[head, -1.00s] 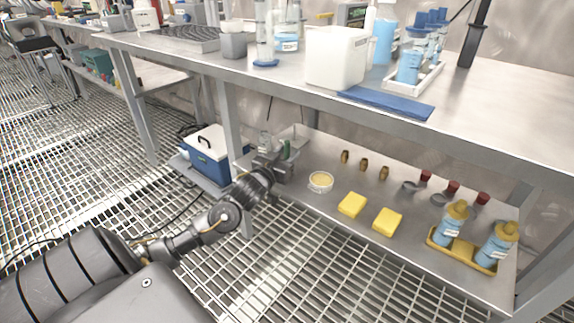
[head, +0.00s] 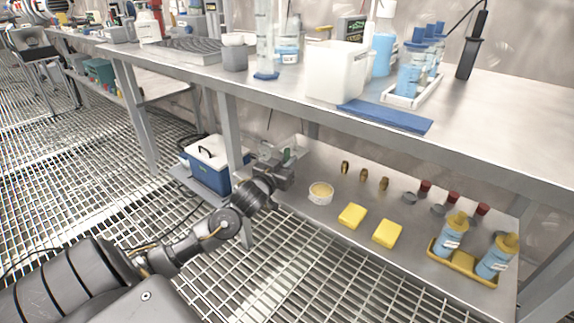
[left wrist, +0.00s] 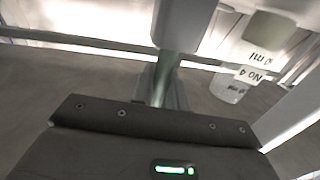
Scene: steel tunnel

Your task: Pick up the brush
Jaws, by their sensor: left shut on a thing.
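My left gripper (head: 278,165) is at the back left of the lower shelf, just above it. In the left wrist view its fingers (left wrist: 163,92) are shut on a narrow greenish piece (left wrist: 164,72), which I take to be the brush. A pale block (left wrist: 180,22) shows at its far end; I cannot tell whether it is part of the brush. In the head view a little green (head: 286,155) shows at the gripper, and the gripper hides most of what it holds. My right gripper is not in view.
A labelled clear jar (left wrist: 232,86) stands beside the fingers. The lower shelf also bears a round tub (head: 320,194), yellow sponges (head: 352,216), small brass pieces and a yellow tray (head: 462,262) with bottles. A table leg (head: 229,130) and a blue cooler (head: 208,172) are left of the gripper.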

